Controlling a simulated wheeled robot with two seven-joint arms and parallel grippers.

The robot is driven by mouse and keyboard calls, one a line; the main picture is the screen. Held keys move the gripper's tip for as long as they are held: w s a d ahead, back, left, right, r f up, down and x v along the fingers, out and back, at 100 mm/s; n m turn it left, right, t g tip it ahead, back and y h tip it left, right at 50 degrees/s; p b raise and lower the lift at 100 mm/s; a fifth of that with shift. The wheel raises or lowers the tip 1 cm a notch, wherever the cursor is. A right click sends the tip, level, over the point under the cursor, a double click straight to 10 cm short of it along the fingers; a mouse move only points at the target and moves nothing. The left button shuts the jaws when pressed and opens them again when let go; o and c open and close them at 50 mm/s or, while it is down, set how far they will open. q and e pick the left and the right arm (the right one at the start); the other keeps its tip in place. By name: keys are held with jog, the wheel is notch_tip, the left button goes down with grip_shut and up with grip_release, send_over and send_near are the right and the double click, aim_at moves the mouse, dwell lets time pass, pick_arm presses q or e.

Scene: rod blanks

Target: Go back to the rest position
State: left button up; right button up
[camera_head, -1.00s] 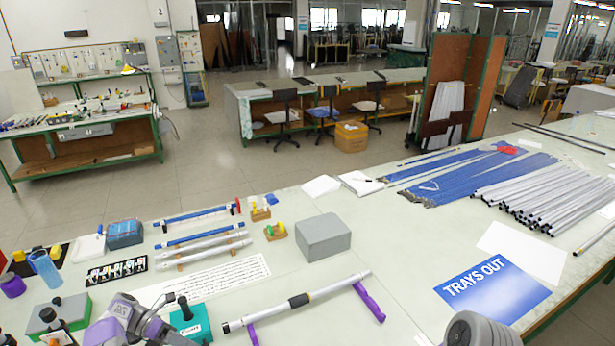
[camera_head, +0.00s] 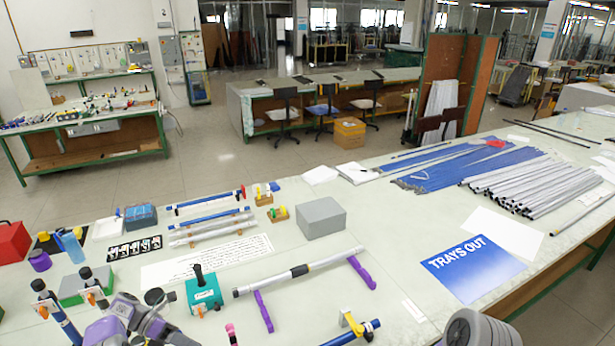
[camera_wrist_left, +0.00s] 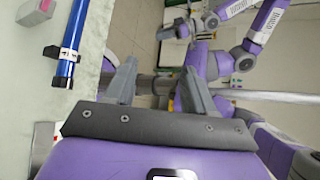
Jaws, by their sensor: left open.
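My left arm (camera_head: 130,322) comes in at the bottom left of the head view, and its fingers cannot be made out there. In the left wrist view my left gripper (camera_wrist_left: 158,82) has its two grey fingers apart, with nothing held between them. It is beside the table edge, to the right of a blue rod (camera_wrist_left: 72,42) on the tabletop. A grey rounded part of mine (camera_head: 475,328) shows at the bottom right of the head view. My right gripper cannot be seen.
A long grey rod (camera_head: 300,271) lies on purple supports. A teal block (camera_head: 203,291) stands left of it. A blue rod with a yellow clip (camera_head: 352,330) is at the near edge. A grey box (camera_head: 320,218) and a blue TRAYS OUT sign (camera_head: 472,268) lie beyond.

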pick_arm(q)
jog(key=s+d+f+m+y, duration=0.3)
jog(key=d+f+m, duration=0.25)
jog(key=f, duration=0.35)
jog(key=s+d+f+m+y, duration=0.35)
jog(key=d+f, duration=0.25)
jog(key=f, duration=0.3)
jog(key=s+d+m+t+y, duration=0.35)
jog(key=s+d+m, duration=0.55)
jog(key=s+m, duration=0.55)
notch_tip(320, 180, down, 15)
jog(key=w+m+b, duration=0.1)
jog(key=m+b, duration=0.1)
jog(key=b, duration=1.2)
jog(key=shift+w+d+t+h+b, duration=0.25)
jog(key=shift+w+t+h+b, duration=0.05)
jog(key=shift+w+t+h, duration=0.1)
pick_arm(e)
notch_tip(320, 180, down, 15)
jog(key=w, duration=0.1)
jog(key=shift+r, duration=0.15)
pick_arm(q)
jog(key=shift+r, duration=0.1)
jog(key=shift+c, duration=0.5)
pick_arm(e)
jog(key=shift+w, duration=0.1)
